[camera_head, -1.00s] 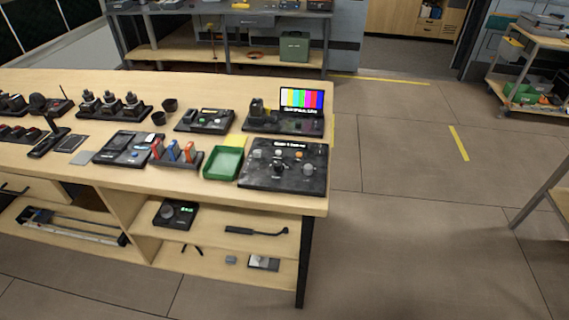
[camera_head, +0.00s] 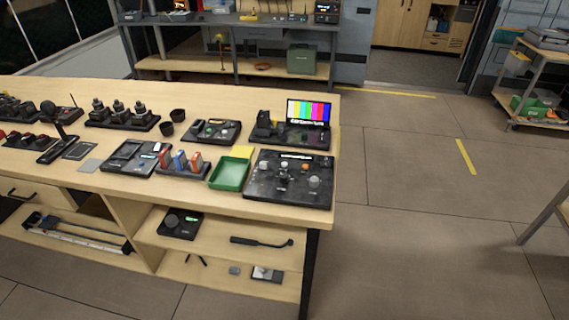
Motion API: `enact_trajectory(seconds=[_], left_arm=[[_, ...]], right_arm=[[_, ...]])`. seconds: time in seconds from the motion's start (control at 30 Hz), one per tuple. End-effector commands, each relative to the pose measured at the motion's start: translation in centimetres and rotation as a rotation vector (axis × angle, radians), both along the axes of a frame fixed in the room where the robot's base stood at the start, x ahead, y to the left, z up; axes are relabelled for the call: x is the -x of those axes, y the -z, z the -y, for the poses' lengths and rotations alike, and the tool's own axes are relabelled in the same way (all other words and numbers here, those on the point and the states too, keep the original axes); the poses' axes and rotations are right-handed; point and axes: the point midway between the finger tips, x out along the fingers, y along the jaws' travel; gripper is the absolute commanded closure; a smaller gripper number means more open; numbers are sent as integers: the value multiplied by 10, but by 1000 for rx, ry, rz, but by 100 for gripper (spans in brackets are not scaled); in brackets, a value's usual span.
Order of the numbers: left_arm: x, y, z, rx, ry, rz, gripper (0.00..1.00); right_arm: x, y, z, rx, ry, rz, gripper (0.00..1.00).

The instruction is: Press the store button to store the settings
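A black control panel (camera_head: 289,180) with several knobs and buttons lies at the right end of the wooden table. A lit label strip shows at its top edge, too small to read. Behind it stands a small monitor (camera_head: 308,111) with colour bars, on a black base unit. I cannot tell which control is the store button. Other black devices, one with a slider-like face (camera_head: 134,157) and one farther back (camera_head: 211,132), lie to the left. Neither of my grippers shows in this view.
A green tray (camera_head: 230,174) sits left of the panel, beside a rack of coloured items (camera_head: 181,160). The table (camera_head: 60,165) has shelves below. Free floor (camera_head: 410,200) lies to the right, with a cart (camera_head: 541,80) farther back.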

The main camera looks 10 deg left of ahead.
Motion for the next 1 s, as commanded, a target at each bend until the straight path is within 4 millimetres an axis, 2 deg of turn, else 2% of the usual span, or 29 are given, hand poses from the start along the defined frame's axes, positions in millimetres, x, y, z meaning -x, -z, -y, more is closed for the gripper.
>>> enact_trajectory(seconds=[0.03, 0.17, 1.0], left_arm=[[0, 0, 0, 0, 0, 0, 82], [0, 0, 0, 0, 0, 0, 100], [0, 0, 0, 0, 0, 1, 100]], right_arm=[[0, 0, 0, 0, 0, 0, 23], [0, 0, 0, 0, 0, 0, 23], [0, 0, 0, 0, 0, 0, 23]])
